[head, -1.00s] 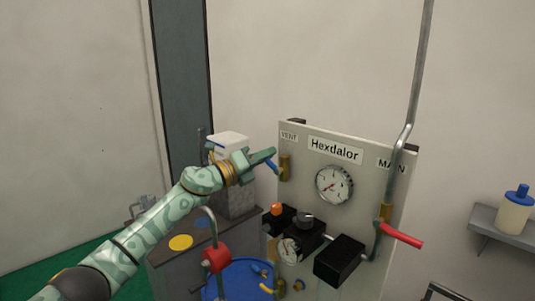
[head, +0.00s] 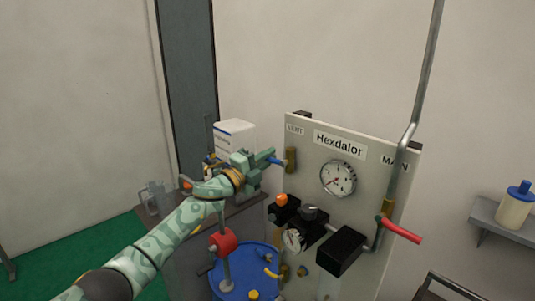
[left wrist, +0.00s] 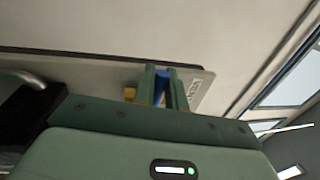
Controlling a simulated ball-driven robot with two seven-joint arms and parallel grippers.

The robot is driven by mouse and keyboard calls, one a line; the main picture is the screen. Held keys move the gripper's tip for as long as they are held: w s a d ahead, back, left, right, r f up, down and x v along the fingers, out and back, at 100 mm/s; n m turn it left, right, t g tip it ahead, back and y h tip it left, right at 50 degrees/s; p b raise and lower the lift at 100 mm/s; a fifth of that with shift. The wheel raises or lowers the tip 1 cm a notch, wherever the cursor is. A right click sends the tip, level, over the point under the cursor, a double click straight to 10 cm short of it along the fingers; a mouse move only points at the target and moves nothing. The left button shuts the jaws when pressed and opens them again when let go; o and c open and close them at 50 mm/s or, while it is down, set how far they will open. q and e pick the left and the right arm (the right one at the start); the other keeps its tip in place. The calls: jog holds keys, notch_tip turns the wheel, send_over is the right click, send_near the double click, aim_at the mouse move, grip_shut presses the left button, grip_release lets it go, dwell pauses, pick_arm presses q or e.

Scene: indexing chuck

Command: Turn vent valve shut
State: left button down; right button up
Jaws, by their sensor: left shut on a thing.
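The vent valve is a brass body (head: 290,160) with a blue lever, under the VENT label at the panel's upper left. Its blue lever (head: 279,162) points left from the body, close to level in the head view. My left gripper (head: 268,159) is shut on this lever. In the left wrist view the blue lever (left wrist: 162,86) lies between the two green fingers (left wrist: 163,90), with part of the brass body (left wrist: 131,94) beside them. The fingers hide much of the lever. My right gripper is in neither view.
The Hexdalor panel (head: 303,190) carries a round gauge (head: 338,179), black boxes (head: 341,250) and a red MAIN lever (head: 402,231). A blue drum (head: 250,262) with a red fitting (head: 223,242) stands below my left arm. A white container (head: 235,137) stands behind my gripper.

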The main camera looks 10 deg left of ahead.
pick_arm(q)
jog(key=shift+f+n, duration=0.1)
jog(key=shift+n, duration=0.2)
jog(key=c, duration=1.5)
grip_release()
jog(key=b+v, duration=0.2)
jog(key=v, duration=1.4)
jog(key=shift+s+a+f, duration=0.1)
jog(key=shift+f, duration=0.05)
